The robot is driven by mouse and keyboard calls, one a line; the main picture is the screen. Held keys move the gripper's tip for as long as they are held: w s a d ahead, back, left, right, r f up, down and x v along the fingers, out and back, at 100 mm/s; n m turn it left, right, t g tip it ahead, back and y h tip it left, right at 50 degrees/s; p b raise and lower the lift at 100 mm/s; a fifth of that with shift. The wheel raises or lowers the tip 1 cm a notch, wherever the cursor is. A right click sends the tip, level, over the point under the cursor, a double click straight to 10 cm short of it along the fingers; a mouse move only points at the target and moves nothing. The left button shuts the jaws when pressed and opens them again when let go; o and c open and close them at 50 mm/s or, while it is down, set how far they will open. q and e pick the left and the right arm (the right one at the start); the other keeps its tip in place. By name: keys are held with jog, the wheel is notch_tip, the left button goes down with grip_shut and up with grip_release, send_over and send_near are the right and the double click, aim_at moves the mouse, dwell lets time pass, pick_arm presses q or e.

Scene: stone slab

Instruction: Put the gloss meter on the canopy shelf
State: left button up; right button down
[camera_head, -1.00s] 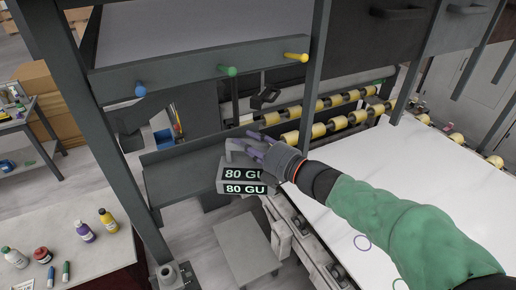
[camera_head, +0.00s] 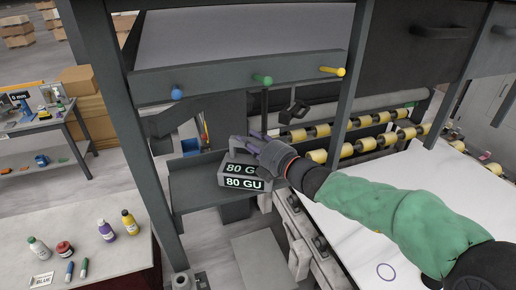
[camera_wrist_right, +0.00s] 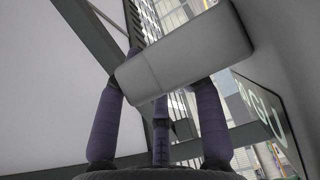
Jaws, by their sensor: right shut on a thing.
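The gloss meter (camera_head: 244,180) is a grey box with "80 GU" in light figures on a dark front and a handle on top. My right gripper (camera_head: 250,146), with purple fingers, is shut on that handle and holds the meter up. In the right wrist view the fingers (camera_wrist_right: 160,105) close around the pale grey handle bar (camera_wrist_right: 185,55). A dark grey shelf (camera_head: 195,192) is left of the meter, under the canopy frame; the meter overlaps its right end in the picture, and I cannot tell whether they touch. My left gripper is not seen.
A crossbar (camera_head: 220,83) with blue, green and yellow pegs spans above the shelf. Frame posts (camera_head: 148,150) stand at left and right. Yellow rollers (camera_head: 318,131) and a white slab (camera_head: 400,195) lie right. Bottles (camera_head: 105,230) stand on a table at lower left.

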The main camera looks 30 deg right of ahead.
jog(key=w, duration=0.2)
jog(key=w+b, duration=0.1)
jog(key=w, duration=0.1)
jog(key=shift+a+f, duration=0.1)
jog(key=shift+a, duration=0.25)
jog(key=shift+f+b, duration=0.6)
jog(key=shift+f, duration=0.1)
jog(key=c, duration=0.7)
grip_release()
jog(key=shift+f, duration=0.15)
jog(key=shift+s, duration=0.1)
jog(key=s, duration=0.4)
jog(key=s+d, duration=0.1)
jog(key=s, duration=0.3)
jog(key=s+d, duration=0.1)
jog(key=s, duration=0.2)
jog(key=shift+s+r, duration=0.2)
jog(key=shift+s, duration=0.2)
